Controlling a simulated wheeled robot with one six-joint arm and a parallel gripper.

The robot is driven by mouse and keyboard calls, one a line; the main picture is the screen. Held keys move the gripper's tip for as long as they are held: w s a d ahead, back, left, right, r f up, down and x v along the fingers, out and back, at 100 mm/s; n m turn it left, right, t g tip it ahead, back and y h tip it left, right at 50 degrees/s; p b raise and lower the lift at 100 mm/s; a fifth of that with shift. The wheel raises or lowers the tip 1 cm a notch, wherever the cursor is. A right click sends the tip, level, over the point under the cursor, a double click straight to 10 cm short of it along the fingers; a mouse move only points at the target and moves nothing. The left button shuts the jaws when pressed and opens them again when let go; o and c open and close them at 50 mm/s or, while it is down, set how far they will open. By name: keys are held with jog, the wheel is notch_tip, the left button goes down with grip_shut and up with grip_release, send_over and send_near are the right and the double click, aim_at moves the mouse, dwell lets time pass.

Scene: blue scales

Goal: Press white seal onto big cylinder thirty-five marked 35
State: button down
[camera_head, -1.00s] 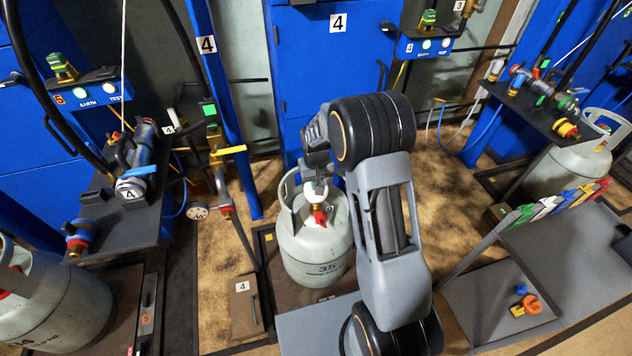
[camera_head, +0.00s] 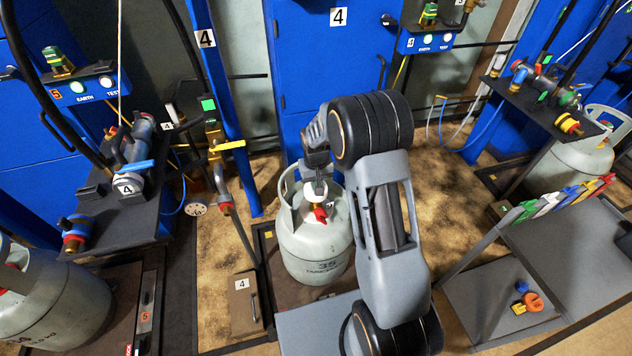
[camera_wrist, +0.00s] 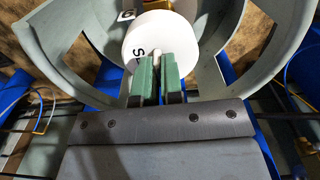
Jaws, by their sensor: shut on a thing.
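The big grey cylinder marked 35 (camera_head: 315,255) stands upright in front of the blue cabinet. Its collar (camera_wrist: 60,40) curves around the top in the wrist view. My gripper (camera_head: 317,178) is inside the collar, above the valve with its red part (camera_head: 320,214). In the wrist view the green fingers of my gripper (camera_wrist: 158,75) are shut on the round white seal (camera_wrist: 160,35), which bears a dark letter. The seal sits at the valve top. I cannot tell whether it is fully seated, as it and the fingers hide most of the valve.
A blue post (camera_head: 225,120) stands left of the cylinder and a grey bench (camera_head: 570,260) with coloured tags is at the right. Another cylinder (camera_head: 55,300) stands at the far left. A brown box marked 4 (camera_head: 245,305) lies on the floor left of the cylinder.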

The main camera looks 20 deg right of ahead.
jog(key=shift+f+b, duration=0.3)
jog(key=shift+f, duration=0.3)
jog(key=c, duration=1.2)
grip_release()
notch_tip(320, 180, up, 14)
jog(key=p, duration=0.3)
jog(key=s+r+t+p, duration=0.1)
jog(key=s+r+p, duration=0.5)
jog(key=r, duration=0.3)
jog(key=s+r+t+p, duration=0.1)
jog(key=s+r+p, duration=0.6)
jog(key=r, duration=0.3)
jog(key=s+r+t+p, duration=0.1)
jog(key=s+r+p, duration=0.5)
jog(key=s+r, duration=0.2)
jog(key=shift+s+a+r+t+p, duration=0.1)
jog(key=shift+s+r+t+p, duration=0.1)
jog(key=shift+r, duration=0.25)
jog(key=shift+s+a+r+t+p, duration=0.1)
jog(key=shift+s+r+p, duration=0.05)
jog(key=shift+r, duration=0.25)
